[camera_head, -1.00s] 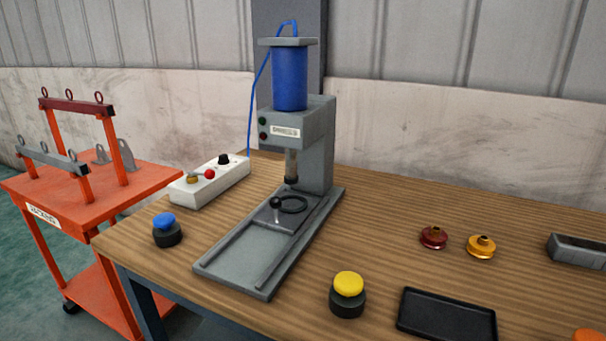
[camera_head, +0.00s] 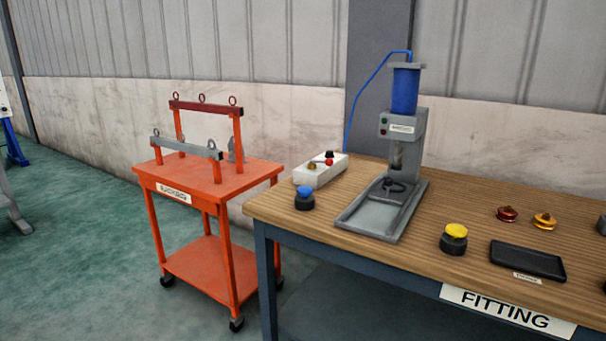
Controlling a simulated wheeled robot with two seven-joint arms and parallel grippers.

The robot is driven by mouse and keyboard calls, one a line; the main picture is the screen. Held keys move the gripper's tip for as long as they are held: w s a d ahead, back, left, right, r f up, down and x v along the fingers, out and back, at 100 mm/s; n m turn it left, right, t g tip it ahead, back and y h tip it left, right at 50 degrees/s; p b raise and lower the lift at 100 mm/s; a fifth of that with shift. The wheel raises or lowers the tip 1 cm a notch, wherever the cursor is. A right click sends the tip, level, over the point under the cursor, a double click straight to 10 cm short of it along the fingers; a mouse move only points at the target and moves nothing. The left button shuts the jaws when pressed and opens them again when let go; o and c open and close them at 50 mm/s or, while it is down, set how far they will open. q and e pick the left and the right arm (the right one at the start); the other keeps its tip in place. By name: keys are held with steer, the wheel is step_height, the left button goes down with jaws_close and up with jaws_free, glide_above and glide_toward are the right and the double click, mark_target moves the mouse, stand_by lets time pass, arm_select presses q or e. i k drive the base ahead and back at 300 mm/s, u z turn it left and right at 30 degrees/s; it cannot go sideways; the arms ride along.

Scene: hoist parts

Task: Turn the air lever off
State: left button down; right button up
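The white air box (camera_head: 319,171) lies on the left part of the wooden bench, beside the press. On it are a brass fitting (camera_head: 311,165), a lever with a red knob (camera_head: 328,161) and a black knob; they are small, and I cannot tell the lever's setting. A blue air hose (camera_head: 358,96) runs from behind the box up to the top of the press (camera_head: 404,125), which has a blue cylinder. Neither of my grippers is in view.
A blue button (camera_head: 304,197) and a yellow button (camera_head: 454,238) stand on the bench (camera_head: 285,208). A black tray (camera_head: 528,260) and two pulleys, red (camera_head: 507,214) and orange (camera_head: 544,221), lie to the right. An orange cart (camera_head: 209,183) stands left of the bench, with open green floor farther left.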

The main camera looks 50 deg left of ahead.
mark_target(328, 162)
steer(key=u, duration=0.05)
steer(key=k, duration=0.1)
steer(key=u, duration=1.35)
